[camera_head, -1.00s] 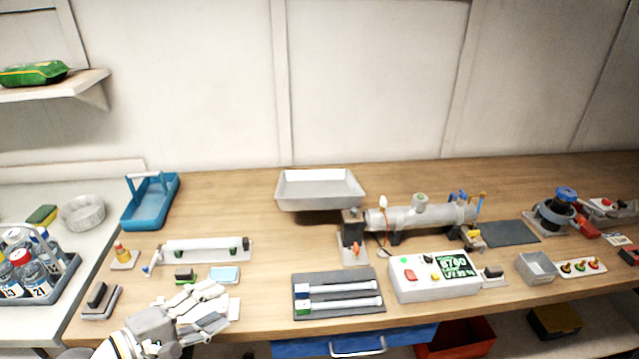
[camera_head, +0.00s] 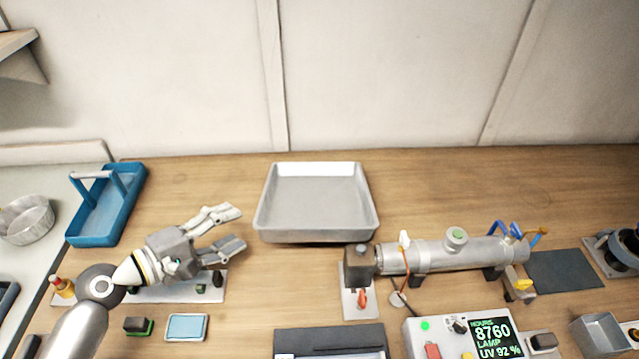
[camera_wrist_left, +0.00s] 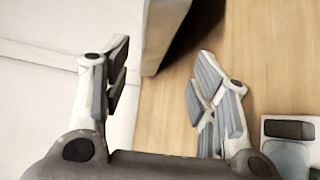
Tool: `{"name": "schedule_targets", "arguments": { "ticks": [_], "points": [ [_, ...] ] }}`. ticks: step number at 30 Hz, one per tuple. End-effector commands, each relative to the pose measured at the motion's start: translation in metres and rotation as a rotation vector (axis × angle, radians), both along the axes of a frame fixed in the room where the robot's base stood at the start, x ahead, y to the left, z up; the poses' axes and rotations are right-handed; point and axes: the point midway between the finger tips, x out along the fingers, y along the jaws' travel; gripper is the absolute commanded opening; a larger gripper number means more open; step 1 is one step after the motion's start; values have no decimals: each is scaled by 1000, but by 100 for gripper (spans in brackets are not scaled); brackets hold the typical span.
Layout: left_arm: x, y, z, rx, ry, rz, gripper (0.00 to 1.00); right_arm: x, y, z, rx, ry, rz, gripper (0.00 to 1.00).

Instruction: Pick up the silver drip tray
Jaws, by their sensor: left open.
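The silver drip tray (camera_head: 316,236) is a shallow rectangular metal tray at the back middle of the wooden bench, empty. My left gripper (camera_head: 240,228) is open and empty, just left of the tray's near left corner, with its fingers pointing toward it and a small gap between. In the left wrist view, the tray's side wall (camera_wrist_left: 162,32) shows at the top, beyond and between the open fingers (camera_wrist_left: 158,82). My right gripper is not in view.
A blue carrier (camera_head: 107,205) stands at the back left. A metal cylinder reactor (camera_head: 435,256) and its black-topped stand (camera_head: 357,285) are right of and in front of the tray. A control box (camera_head: 450,335) sits at the front. The bench behind the reactor is clear.

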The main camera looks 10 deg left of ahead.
Motion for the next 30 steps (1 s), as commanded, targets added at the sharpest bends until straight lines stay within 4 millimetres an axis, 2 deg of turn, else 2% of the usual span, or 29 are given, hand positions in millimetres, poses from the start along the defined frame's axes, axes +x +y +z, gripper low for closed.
{"name": "schedule_targets", "arguments": {
  "ticks": [1, 3, 7, 13, 17, 21, 30],
  "points": [
    [4, -3, 1, -3, 0, 0, 54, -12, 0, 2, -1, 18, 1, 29],
    [11, -8, -1, -4, -1, 1, 54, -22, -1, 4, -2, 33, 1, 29],
    [26, -19, -4, -4, -2, 0, 54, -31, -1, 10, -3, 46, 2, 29],
    [41, -30, -11, -2, -1, 1, 54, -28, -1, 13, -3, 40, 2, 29],
    [47, -32, -13, -2, -1, 1, 54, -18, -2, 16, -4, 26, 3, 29],
    [63, -37, -17, -3, -1, 1, 54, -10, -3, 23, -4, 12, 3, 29],
    [88, -53, -26, -2, -2, 1, 54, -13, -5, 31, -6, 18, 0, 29]
  ]
}}
